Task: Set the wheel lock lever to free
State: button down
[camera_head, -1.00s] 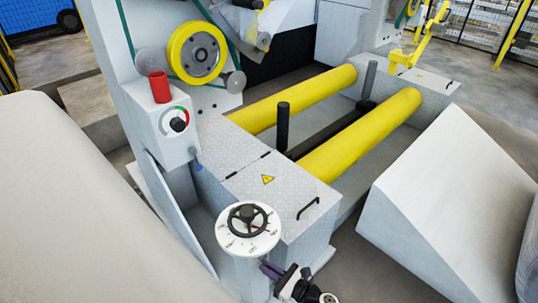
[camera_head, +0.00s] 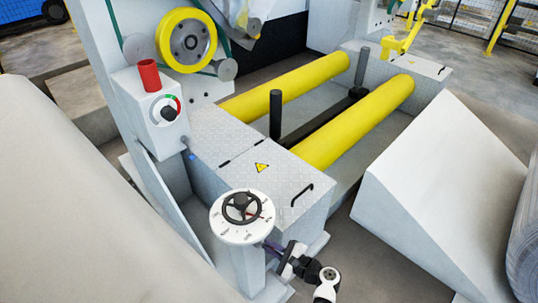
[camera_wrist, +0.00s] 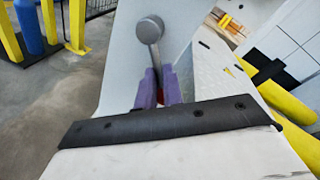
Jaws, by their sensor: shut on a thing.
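A lever (camera_wrist: 154,56) with a round grey end and a thin grey stem shows against a pale panel in the wrist view. My gripper (camera_wrist: 159,88) has purple fingers shut on the lower end of this lever. A bit of red shows between the fingers. In the head view my gripper (camera_head: 272,247) is at the right side of a white pedestal (camera_head: 246,268), below its round dial. The lever is hidden there. I cannot read which setting the lever is at.
A black handwheel (camera_head: 241,207) sits on the dial on top of the pedestal. A grey machine box (camera_head: 245,180) and yellow rollers (camera_head: 355,122) stand behind. A white wedge block (camera_head: 440,195) is at the right. A large pale roll (camera_head: 75,200) fills the left.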

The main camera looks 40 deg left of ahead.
jog(key=n, duration=0.1)
jog(key=r+n, duration=0.1)
jog(key=w+n+t+b, duration=0.1)
jog(key=n, duration=0.1)
jog(key=shift+d+r+h, duration=0.1)
jog(key=shift+r+h, duration=0.15)
jog(key=shift+h, duration=0.05)
jog(key=shift+w+r+n+t+b, duration=0.1)
jog(key=shift+r+n+t+b, duration=0.4)
jog(key=shift+n, duration=0.5)
jog(key=shift+w+r+n+t+b, duration=0.1)
jog(key=shift+r+n+t+b, duration=0.35)
jog(key=shift+n, duration=0.55)
jog(key=shift+r, duration=0.15)
jog(key=c, duration=1.5)
grip_release()
jog(key=d+r, duration=0.1)
jog(key=d, duration=0.8)
jog(key=s+d+r+b, duration=0.1)
jog(key=d, duration=0.3)
jog(key=shift+d+r, duration=0.25)
jog(key=shift+r, duration=0.1)
